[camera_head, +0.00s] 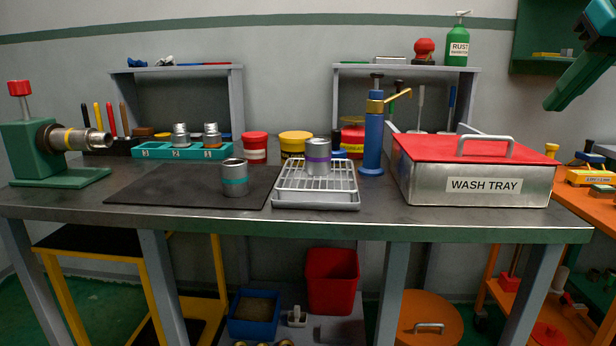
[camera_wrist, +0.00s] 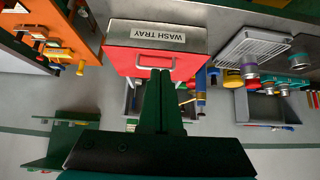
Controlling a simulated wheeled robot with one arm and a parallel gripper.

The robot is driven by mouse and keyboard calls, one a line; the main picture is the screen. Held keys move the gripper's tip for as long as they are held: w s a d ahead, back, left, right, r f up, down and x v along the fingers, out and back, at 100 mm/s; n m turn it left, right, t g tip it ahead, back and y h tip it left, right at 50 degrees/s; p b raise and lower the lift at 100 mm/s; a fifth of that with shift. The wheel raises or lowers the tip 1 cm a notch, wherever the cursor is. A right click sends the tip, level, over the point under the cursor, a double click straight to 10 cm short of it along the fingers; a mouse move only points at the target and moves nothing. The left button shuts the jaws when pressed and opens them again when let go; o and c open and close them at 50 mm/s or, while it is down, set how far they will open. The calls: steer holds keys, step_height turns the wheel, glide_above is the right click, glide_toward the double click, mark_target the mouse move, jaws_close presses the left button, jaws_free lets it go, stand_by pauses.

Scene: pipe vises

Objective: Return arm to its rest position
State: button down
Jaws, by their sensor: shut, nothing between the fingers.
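My gripper (camera_head: 552,102) hangs in the air at the upper right of the head view, high above and to the right of the wash tray. In the wrist view its two dark green fingers (camera_wrist: 160,73) lie together with nothing between them. The wrist view is upside down. The wash tray (camera_head: 474,188), a metal box with a red lid, stands at the right end of the workbench (camera_head: 420,215). It also shows in the wrist view (camera_wrist: 152,60), apart from the fingers.
A blue pump (camera_head: 373,140), a wire rack (camera_head: 318,185) with a purple-banded cylinder, a teal-banded cylinder (camera_head: 235,178) on a dark mat, and a green vise (camera_head: 40,150) stand on the bench. An orange table (camera_head: 580,205) is at right. A green wall shelf (camera_head: 545,60) is behind my gripper.

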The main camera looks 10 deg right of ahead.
steer(key=w+a+f+n+g+y, duration=0.1)
steer(key=w+a+f+g+y, duration=0.15)
steer(key=a+f, duration=0.8)
steer(key=w+a+f+n+g+y, duration=0.1)
steer(key=w+a+f+n+g, duration=0.15)
steer(key=a+f, duration=0.8)
steer(key=s+a+f+g, duration=0.2)
steer(key=s+f, duration=0.6)
steer(key=f, duration=0.5)
steer(key=s+a+f+g, duration=0.3)
steer(key=s+f, duration=0.5)
steer(key=f, duration=0.5)
steer(key=shift+s+a+f+h, duration=0.15)
steer(key=shift+s+a+h, duration=0.05)
steer(key=shift+s+h, duration=0.2)
